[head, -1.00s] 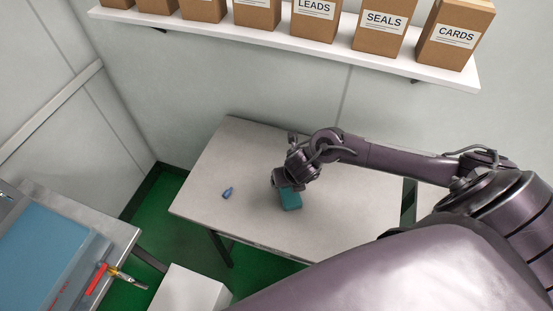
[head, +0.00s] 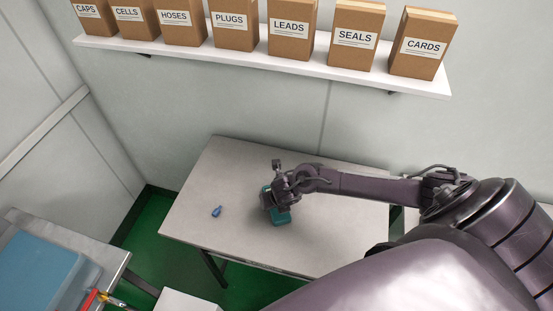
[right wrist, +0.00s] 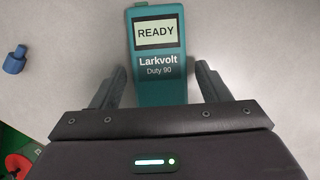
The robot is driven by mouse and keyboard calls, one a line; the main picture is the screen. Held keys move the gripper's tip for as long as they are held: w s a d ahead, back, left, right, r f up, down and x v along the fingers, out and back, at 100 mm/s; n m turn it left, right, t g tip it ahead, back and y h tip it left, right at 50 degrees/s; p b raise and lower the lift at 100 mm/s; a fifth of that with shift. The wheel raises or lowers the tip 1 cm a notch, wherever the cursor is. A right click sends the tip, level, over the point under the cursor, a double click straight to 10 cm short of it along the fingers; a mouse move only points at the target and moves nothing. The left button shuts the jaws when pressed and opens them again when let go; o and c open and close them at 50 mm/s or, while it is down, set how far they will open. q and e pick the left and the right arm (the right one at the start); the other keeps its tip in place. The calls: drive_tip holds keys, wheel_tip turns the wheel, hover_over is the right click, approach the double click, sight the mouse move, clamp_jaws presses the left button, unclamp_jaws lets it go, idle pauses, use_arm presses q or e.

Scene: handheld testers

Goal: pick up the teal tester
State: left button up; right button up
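The teal tester (head: 281,218) lies on the grey table, partly hidden by my right gripper in the head view. In the right wrist view the teal tester (right wrist: 158,55) shows its screen reading READY and the label Larkvolt Duty 90. My right gripper (right wrist: 160,84) is open, with one finger on each side of the tester's lower end and a visible gap on both sides. In the head view my right gripper (head: 268,204) is over the tester. My left gripper is not in view.
A small blue object (head: 216,211) lies on the table (head: 340,235) left of the tester. A shelf (head: 270,58) with several labelled cardboard boxes runs along the wall above. A blue-topped bench (head: 45,260) stands at the lower left. The table around the tester is mostly clear.

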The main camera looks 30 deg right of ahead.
drive_tip(key=c, duration=0.9)
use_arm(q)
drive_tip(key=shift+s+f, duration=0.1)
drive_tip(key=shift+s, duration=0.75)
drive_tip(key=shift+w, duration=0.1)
